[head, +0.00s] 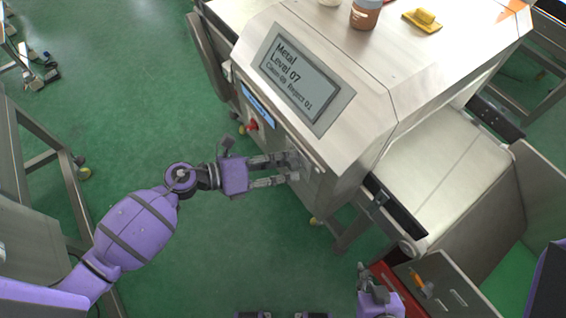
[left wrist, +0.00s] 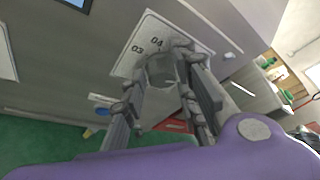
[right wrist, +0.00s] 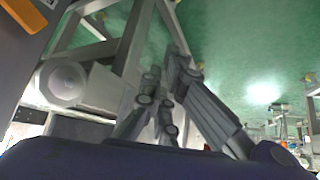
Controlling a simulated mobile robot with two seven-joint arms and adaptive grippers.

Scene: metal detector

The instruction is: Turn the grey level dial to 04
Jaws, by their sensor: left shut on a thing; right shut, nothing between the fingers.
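The grey level dial (left wrist: 161,70) sits on a white plate (left wrist: 133,57) on the front of the metal detector (head: 317,151). My left gripper (head: 287,167) is shut on the dial, with one finger on each side of it in the left wrist view (left wrist: 155,82). The plate's marks 03 and 04 show beside the dial; its other marks are hidden by the fingers. The display (head: 297,80) reads "Metal Level 07", with a Reject line ending in 01. My right gripper (right wrist: 168,100) is shut and empty, low and away from the panel.
A red button (head: 252,125) and a blue label (head: 257,102) are on the panel left of the dial. A brown jar (head: 365,13) and a yellow object (head: 423,19) stand on top. A conveyor belt (head: 440,180) extends at the right.

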